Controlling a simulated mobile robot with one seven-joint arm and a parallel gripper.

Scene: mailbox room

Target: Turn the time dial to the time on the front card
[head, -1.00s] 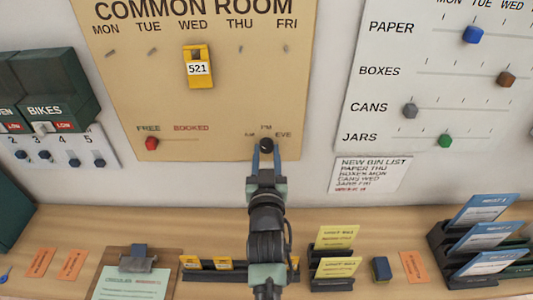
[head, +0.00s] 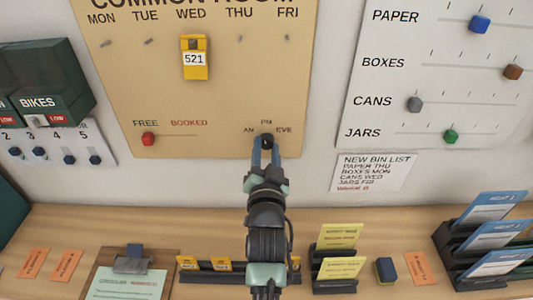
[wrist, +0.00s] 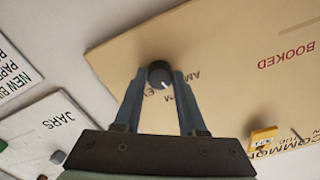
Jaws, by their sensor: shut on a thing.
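The time dial (head: 266,141) is a small dark knob at the lower right of the tan COMMON ROOM board (head: 220,110). AM, PM and EVE are printed around it. My gripper (head: 266,147) is shut on the dial, one finger on each side. In the wrist view, the dial (wrist: 158,74) sits between the fingertips of my gripper (wrist: 160,78). Its white mark points to the lower right there; fingers partly hide the labels. Two yellow cards stand in a black holder on the shelf, the front card (head: 340,268) before the back one (head: 337,236). Their print is too small to read.
A yellow 521 tag (head: 195,70) hangs under WED. A red FREE/BOOKED slider (head: 148,139) is at FREE. The bin board (head: 440,80) is to the right. The wooden shelf (head: 215,225) below holds a clipboard (head: 130,285), card holders and a blue-yellow block (head: 386,270).

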